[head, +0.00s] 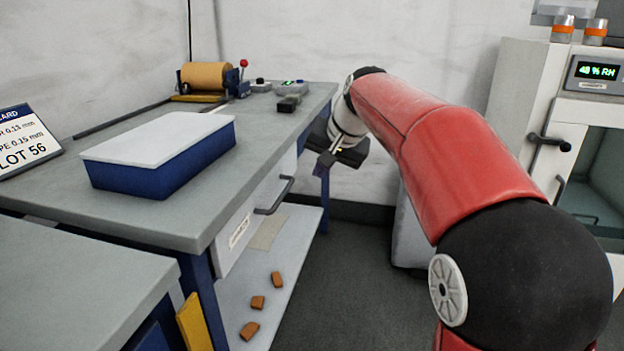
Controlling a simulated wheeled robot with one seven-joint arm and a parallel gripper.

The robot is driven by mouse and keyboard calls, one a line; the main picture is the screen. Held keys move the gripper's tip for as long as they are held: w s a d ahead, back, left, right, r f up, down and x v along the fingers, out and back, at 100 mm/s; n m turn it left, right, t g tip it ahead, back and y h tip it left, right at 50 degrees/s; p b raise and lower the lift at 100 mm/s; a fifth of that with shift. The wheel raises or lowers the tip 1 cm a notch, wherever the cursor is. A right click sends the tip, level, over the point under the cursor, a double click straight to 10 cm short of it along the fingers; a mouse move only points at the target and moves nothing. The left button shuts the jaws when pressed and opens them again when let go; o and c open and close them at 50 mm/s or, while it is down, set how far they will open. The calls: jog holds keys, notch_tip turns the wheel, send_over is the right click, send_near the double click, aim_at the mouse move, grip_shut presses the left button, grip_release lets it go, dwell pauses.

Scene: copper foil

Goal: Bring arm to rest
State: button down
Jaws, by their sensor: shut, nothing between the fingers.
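My red arm (440,150) reaches forward from the lower right and bends down at its far end. My gripper (328,160) is at the right side of the workbench (60,200), just below the level of its top and beyond the drawer handle. It is small and dark in this view. Its fingers are shut with nothing held. I cannot tell whether it touches the bench edge.
A blue box with a white lid (160,140) stands on the bench. A roll device (205,77) and small items are at its back. The drawer handle (275,197) juts out. Copper-brown pieces (257,302) lie on the lower shelf. A humidity cabinet (575,130) stands at right.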

jog(key=s+d+f+h, duration=0.1)
jog(key=s+d, duration=0.2)
jog(key=s, duration=0.6)
jog(key=s+d+f+h, duration=0.1)
jog(key=s+d, duration=0.2)
jog(key=s, duration=0.5)
jog(key=s+d+f+n+h, duration=0.1)
jog(key=s+d+f+n, duration=0.1)
jog(key=s+f, duration=0.9)
jog(key=s+d, duration=0.1)
jog(key=s, duration=0.2)
jog(key=shift+s+f+h, duration=0.25)
jog(key=shift+s+h, duration=0.05)
jog(key=shift+h, duration=0.1)
